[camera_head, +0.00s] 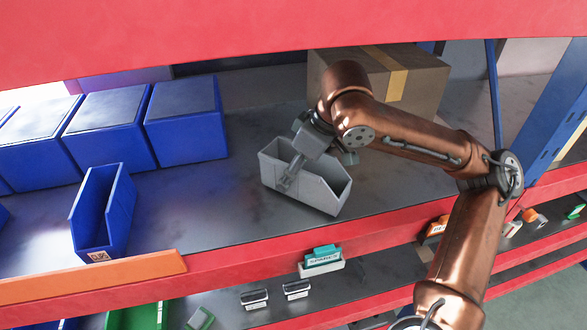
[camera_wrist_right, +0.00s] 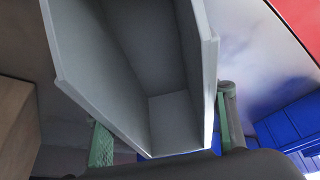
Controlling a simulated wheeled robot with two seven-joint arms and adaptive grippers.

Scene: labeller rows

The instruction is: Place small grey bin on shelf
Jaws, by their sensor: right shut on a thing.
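The small grey bin (camera_head: 325,194) is an open-topped bin over the dark shelf deck (camera_head: 245,205), in front of a cardboard box. My right gripper (camera_head: 318,148) reaches in from the right and is shut on the bin at its rear part. In the right wrist view the grey bin (camera_wrist_right: 172,75) fills the middle, with green-padded fingers of the right gripper (camera_wrist_right: 162,130) on both sides of it. The bin looks slightly tilted in the head view. I cannot tell whether its base touches the deck. My left gripper is not in view.
A cardboard box (camera_head: 425,82) stands behind my right arm. Several lidded blue boxes (camera_head: 185,115) line the back left, with an open blue bin (camera_head: 105,212) in front. A red beam (camera_head: 250,32) crosses above. Bare deck lies between the blue bin and the grey bin.

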